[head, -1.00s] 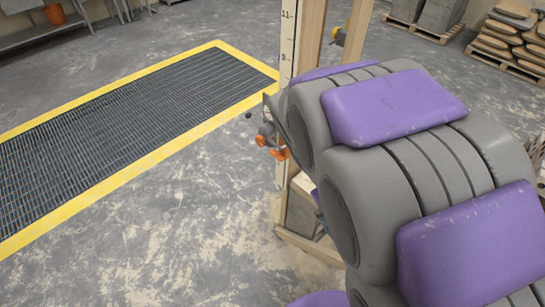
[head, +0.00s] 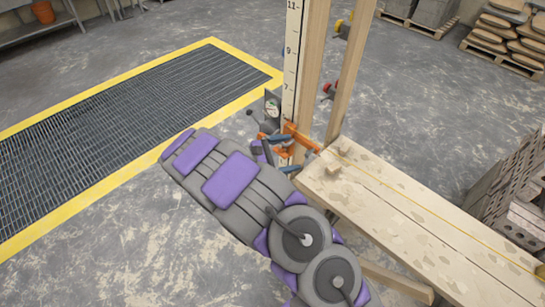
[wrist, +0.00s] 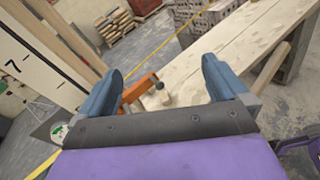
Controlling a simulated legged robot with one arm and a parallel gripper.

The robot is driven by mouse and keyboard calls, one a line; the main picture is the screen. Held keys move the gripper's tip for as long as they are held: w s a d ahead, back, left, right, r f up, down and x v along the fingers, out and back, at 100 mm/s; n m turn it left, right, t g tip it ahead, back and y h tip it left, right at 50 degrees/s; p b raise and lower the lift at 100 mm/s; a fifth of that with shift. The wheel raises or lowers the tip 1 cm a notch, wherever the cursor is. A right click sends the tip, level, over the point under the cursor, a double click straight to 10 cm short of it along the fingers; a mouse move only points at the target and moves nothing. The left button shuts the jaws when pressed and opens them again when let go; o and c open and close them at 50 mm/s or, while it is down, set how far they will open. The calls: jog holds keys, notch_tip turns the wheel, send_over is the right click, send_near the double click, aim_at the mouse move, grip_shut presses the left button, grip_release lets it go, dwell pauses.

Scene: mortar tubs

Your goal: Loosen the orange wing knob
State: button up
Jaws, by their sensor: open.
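An orange part (head: 302,137), seemingly the wing knob, shows by the foot of the wooden upright in the head view. In the wrist view an orange bar (wrist: 138,89) with a dark round end lies between my fingers, nearer the left one. My gripper (head: 281,153) is beside the upright with its blue fingers spread around the orange area. In the wrist view my gripper (wrist: 162,68) is open, with no grip on anything. My palm hides part of the orange piece, and I cannot tell whether a finger touches it.
A red knob (head: 328,88) and a yellow one (head: 339,27) sit higher. A plank bench (head: 420,215) extends right. Open floor lies left, around a yellow-edged grate (head: 130,110).

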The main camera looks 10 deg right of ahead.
jog(key=w+a+f+n+t, duration=0.3)
jog(key=a+f+n+t, duration=0.2)
jog(key=f, duration=0.4)
jog(key=n+t+y+b, duration=0.1)
jog(key=n+t+y, duration=0.1)
jog(key=n+t, duration=0.15)
send_near(278, 154)
jog(key=b+x, duration=0.3)
jog(key=x, duration=0.7)
jog(key=shift+s+d+r, duration=0.1)
jog(key=shift+s+d, duration=0.05)
jog(key=shift+d, duration=0.05)
jog(key=shift+a, duration=0.5)
jog(key=shift+c, duration=0.4)
jog(key=shift+a, duration=0.15)
jog(key=shift+c, duration=0.7)
jog(key=shift+d, duration=0.4)
jog(key=c, duration=0.6)
jog(key=shift+a, duration=0.1)
jog(key=shift+c, duration=1.2)
